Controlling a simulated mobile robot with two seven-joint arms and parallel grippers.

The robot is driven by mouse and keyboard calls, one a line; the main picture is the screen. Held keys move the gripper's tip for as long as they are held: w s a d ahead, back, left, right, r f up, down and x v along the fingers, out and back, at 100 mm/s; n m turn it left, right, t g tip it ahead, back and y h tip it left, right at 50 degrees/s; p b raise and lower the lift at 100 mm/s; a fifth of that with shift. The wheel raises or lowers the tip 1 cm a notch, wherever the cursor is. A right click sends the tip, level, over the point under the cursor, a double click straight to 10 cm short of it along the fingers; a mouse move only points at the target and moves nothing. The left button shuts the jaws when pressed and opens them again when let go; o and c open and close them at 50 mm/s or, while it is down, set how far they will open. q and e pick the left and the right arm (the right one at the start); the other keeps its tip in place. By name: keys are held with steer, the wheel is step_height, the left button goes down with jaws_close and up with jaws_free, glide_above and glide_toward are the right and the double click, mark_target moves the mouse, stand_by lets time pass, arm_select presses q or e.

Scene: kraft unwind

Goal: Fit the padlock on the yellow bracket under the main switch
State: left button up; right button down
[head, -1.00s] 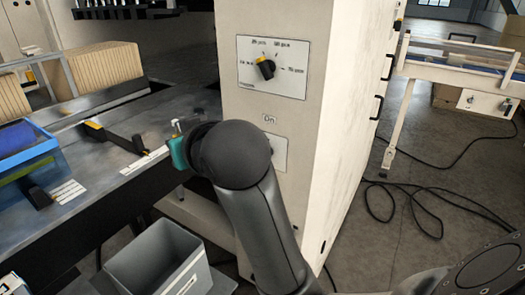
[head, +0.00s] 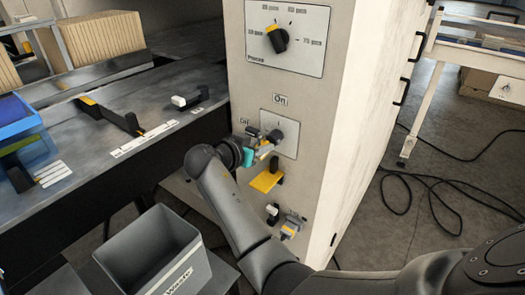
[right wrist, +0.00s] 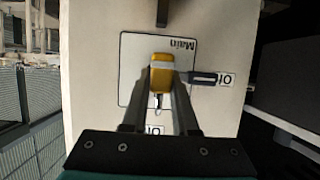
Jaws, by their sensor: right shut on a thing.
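My right gripper (head: 264,149) is in front of the main switch plate (head: 291,146) on the cream cabinet. In the right wrist view its fingers (right wrist: 160,92) are closed on a yellow block, which appears to be the padlock (right wrist: 162,72). A small bright part, perhaps its shackle, shows between the fingers. The black switch lever (right wrist: 205,78) points to the Off label. The yellow bracket (head: 265,183) sticks out of the cabinet below the gripper, apart from it, with a black piece at its back. My left gripper is out of view.
A dial (head: 277,40) is above the switch. More small fittings (head: 291,227) are low on the cabinet. A grey waste bin (head: 155,255) stands below left. The dark table (head: 150,95) with a blue box (head: 25,130) is at left. Cables lie on the floor at right.

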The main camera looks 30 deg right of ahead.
mark_target(263, 157)
steer(key=shift+d+f+g, duration=0.2)
steer(key=shift+f+g, duration=0.1)
steer(key=shift+f, duration=0.2)
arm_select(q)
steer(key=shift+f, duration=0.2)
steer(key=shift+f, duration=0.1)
arm_select(e)
steer(key=shift+f, duration=0.15)
steer(key=shift+f+b, duration=1.1)
steer(key=shift+f, duration=0.1)
steer(key=shift+f+b, duration=0.75)
steer(key=shift+f, duration=0.2)
steer(key=shift+f+b, duration=0.3)
steer(key=shift+f, duration=0.05)
steer(key=shift+f+b, duration=0.3)
steer(key=shift+f, duration=0.2)
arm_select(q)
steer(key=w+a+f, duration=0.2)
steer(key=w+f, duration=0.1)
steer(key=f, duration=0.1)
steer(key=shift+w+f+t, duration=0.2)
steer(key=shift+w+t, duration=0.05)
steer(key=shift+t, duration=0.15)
